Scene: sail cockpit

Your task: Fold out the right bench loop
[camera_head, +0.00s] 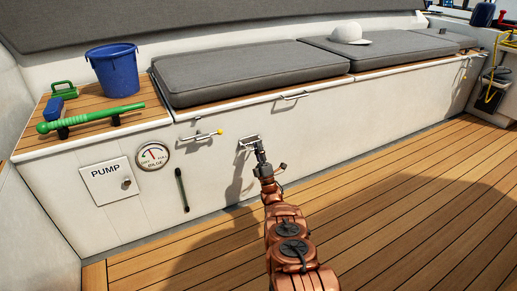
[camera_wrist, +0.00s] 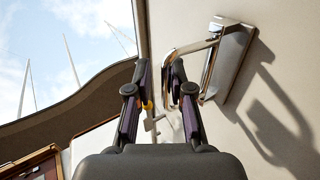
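The bench loop (camera_head: 247,140) is a small silver metal loop on the white bench front, at the tip of my arm. In the wrist view, the loop (camera_wrist: 192,47) stands out from its metal plate (camera_wrist: 231,62) on the wall. My gripper (camera_wrist: 158,66) is open, with a gap between its two dark fingertips. The loop's outer end shows in that gap, and the right finger hides part of it. I cannot tell whether either finger touches it. In the head view, my gripper (camera_head: 254,146) is small, and its fingers are hard to make out.
A latch with a yellow knob (camera_head: 201,135) sits left of the loop. A lid handle (camera_head: 294,96) is above right. The wooden deck (camera_head: 410,185) is clear at right.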

